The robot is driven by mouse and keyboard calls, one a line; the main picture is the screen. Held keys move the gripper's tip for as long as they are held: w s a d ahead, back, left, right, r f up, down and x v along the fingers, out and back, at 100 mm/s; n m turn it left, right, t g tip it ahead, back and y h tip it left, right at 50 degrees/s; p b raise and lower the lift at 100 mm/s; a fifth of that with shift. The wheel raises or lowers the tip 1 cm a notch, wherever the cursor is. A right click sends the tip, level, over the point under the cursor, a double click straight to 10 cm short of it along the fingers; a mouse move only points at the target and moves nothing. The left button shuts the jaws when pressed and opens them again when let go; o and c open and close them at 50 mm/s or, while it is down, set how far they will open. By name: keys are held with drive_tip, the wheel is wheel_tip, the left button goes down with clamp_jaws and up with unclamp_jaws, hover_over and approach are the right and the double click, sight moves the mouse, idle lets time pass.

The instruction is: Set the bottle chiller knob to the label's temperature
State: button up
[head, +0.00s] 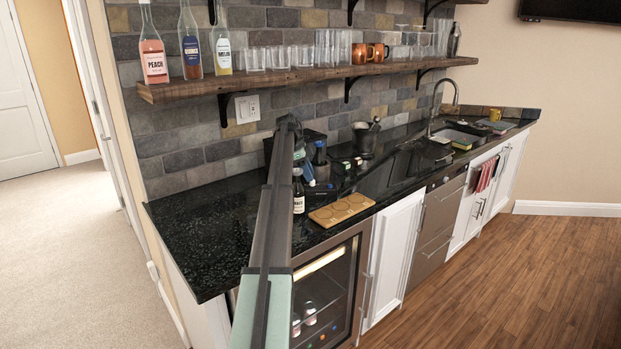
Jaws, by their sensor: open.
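My arm reaches from the bottom of the head view over the black counter. My gripper (312,172) is small and partly hidden at its far end, open, among dark items by the wall. A black box-like appliance (313,138) stands there, partly behind my arm; it may be the bottle chiller. I cannot make out its knob. A dark bottle with a white label (298,194) stands upright on the counter, just right of my arm. Its label is too small to read. I cannot tell whether my gripper touches anything.
A wooden board with round recesses (341,210) lies at the counter's front edge. A black bucket with utensils (366,138) stands behind it. Bottles and glasses fill the wooden shelf (290,81) above. The counter's left end (205,235) is clear. A glass-door fridge (325,295) sits below.

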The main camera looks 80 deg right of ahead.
drive_tip(key=v, duration=1.1)
drive_tip(key=shift+w, duration=0.15)
